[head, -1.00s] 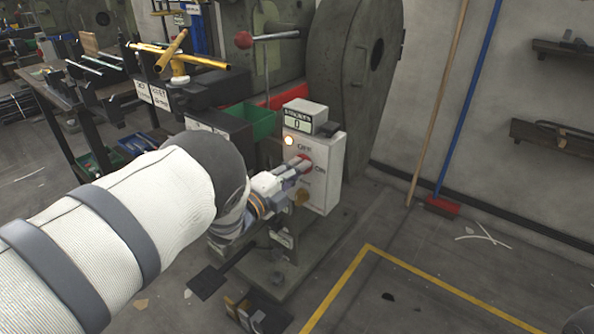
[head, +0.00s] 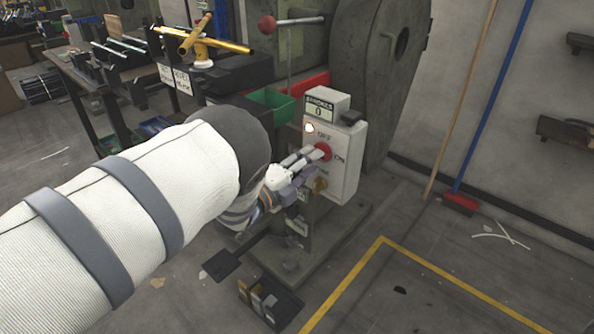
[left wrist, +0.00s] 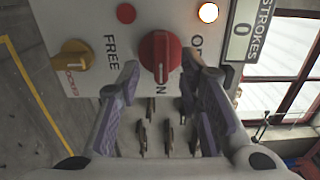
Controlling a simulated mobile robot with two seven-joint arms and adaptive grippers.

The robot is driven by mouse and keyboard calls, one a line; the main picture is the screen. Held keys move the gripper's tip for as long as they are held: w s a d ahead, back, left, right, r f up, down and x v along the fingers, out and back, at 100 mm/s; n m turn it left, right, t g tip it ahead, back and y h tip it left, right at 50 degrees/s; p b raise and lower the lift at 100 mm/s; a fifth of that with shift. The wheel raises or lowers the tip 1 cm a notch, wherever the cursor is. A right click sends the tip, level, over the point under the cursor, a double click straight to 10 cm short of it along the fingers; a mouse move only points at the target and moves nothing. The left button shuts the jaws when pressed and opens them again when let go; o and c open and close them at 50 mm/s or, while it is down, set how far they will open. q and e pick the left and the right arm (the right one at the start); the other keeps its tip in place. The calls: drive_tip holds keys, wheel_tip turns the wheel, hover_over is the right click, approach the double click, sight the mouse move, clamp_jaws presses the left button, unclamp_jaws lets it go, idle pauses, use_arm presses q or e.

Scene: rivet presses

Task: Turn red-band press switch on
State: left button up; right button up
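The red rotary switch (head: 323,151) is on the light control box (head: 347,172) of the green-grey press (head: 372,70). In the left wrist view the red knob (left wrist: 160,57) has a white pointer line lying up and down the picture; the OFF and ON lettering beside it is partly hidden. My left gripper (head: 314,154) is at the switch. In the left wrist view its fingers (left wrist: 160,72) are apart, one on each side of the knob; I cannot tell whether they touch it. My right gripper is not in view.
A lit lamp (left wrist: 208,12), a yellow knob (left wrist: 73,60), a small red button (left wrist: 126,13) and a STROKES counter (head: 320,107) reading 0 share the box. A green bin (head: 270,103) stands behind. A broom (head: 462,200) leans at the right. Floor right of the press is mostly clear.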

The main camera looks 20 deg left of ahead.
use_arm(q)
drive_tip(key=v, duration=0.9)
drive_tip(key=shift+s+r, duration=0.1)
